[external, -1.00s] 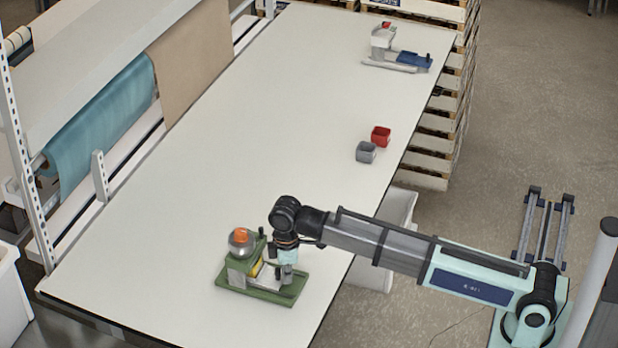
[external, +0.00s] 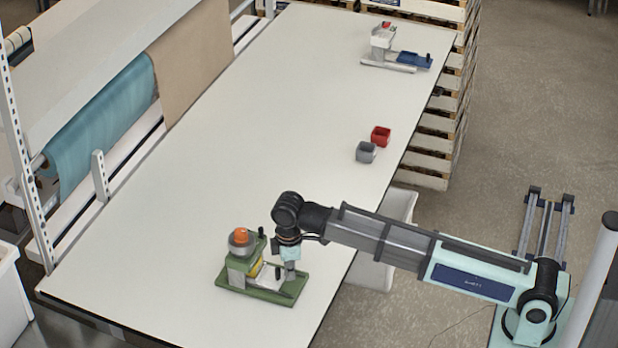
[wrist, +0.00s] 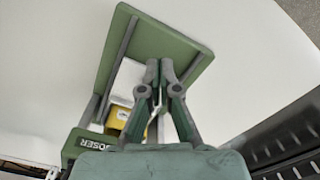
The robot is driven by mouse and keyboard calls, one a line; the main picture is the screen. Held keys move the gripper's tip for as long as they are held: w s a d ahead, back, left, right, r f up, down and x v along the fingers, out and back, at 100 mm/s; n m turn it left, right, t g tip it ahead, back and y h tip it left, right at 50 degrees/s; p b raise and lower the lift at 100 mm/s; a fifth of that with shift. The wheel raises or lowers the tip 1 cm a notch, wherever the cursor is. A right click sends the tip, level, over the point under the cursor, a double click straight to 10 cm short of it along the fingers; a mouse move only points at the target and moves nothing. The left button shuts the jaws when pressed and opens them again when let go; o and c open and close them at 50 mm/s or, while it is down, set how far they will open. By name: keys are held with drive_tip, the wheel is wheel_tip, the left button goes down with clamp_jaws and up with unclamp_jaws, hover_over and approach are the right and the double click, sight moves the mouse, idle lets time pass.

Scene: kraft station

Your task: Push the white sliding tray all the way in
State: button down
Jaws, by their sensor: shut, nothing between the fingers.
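A green dosing machine (external: 238,272) with an orange-topped silver dome stands at the near end of the table. Its white sliding tray (external: 268,273) is partly hidden by my gripper in the external view. In the wrist view the white tray (wrist: 127,80) lies over the green base plate (wrist: 178,50), with a yellow part (wrist: 117,118) beside it toward the machine body. My gripper (external: 290,276) is low over the base plate, outward of the machine body. In the wrist view my gripper (wrist: 159,68) is shut and empty beside the tray; contact is unclear.
A grey bin (external: 366,152) and a red bin (external: 380,136) stand near the table's right edge. A second machine with a blue part (external: 411,59) stands at the far end. The white table (external: 230,150) is otherwise largely clear.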

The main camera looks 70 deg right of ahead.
wheel_tip(320, 180, up, 5)
drive_tip(key=p, duration=0.3)
drive_tip(key=shift+r, duration=0.2)
idle(0.4)
